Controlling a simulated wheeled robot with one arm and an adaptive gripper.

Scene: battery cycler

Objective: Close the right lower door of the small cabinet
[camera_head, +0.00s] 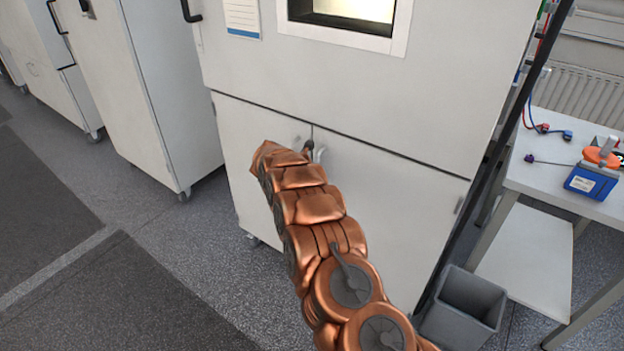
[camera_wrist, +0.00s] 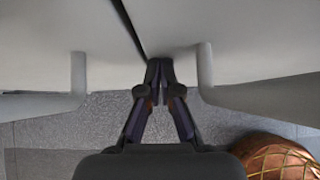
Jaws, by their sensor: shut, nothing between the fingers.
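The small cabinet's right lower door (camera_head: 385,205) is a pale grey panel in the head view. It looks flush or nearly flush with the left lower door (camera_head: 240,140); a small gap cannot be ruled out. In the wrist view a dark seam runs between the two panels. My gripper (camera_wrist: 159,66) is shut and empty, its tips at the seam between the left handle (camera_wrist: 78,75) and the right handle (camera_wrist: 205,68). Whether the tips touch the right door is unclear. My copper arm hides part of both doors in the head view.
A grey bin (camera_head: 464,307) stands on the floor at the right door's lower right. A white table (camera_head: 555,185) with a blue device (camera_head: 592,182) is further right. Other cabinets (camera_head: 165,80) line the left. The floor at front left is clear.

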